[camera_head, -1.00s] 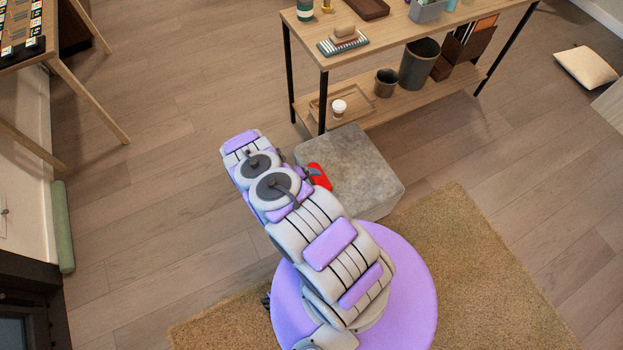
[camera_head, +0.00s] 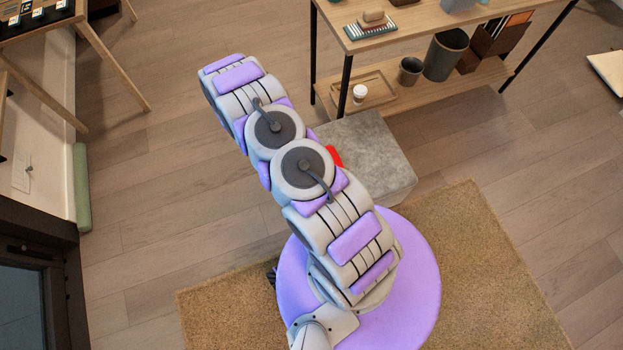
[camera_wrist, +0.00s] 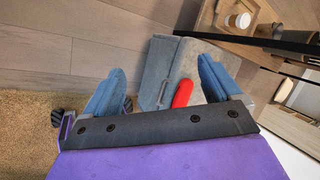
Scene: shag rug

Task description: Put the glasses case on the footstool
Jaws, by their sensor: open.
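The red glasses case (camera_wrist: 182,93) lies on the top of the grey footstool (camera_head: 375,150). In the head view only a small part of the case (camera_head: 335,157) shows beside my arm, which hides the rest. The footstool also shows in the wrist view (camera_wrist: 158,65). My gripper (camera_wrist: 160,67) is open, its two blue-grey fingers spread wide and apart from the case. The case appears between the fingers in the wrist view, with its lower end hidden by the gripper's dark bar. In the head view my gripper is hidden behind my arm.
A wooden shelf table (camera_head: 440,95) stands just behind the footstool, with a white-lidded cup (camera_head: 360,93) and bins on its lower shelf. A tan shag rug (camera_head: 480,265) lies under my base. The wood floor at left is mostly clear.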

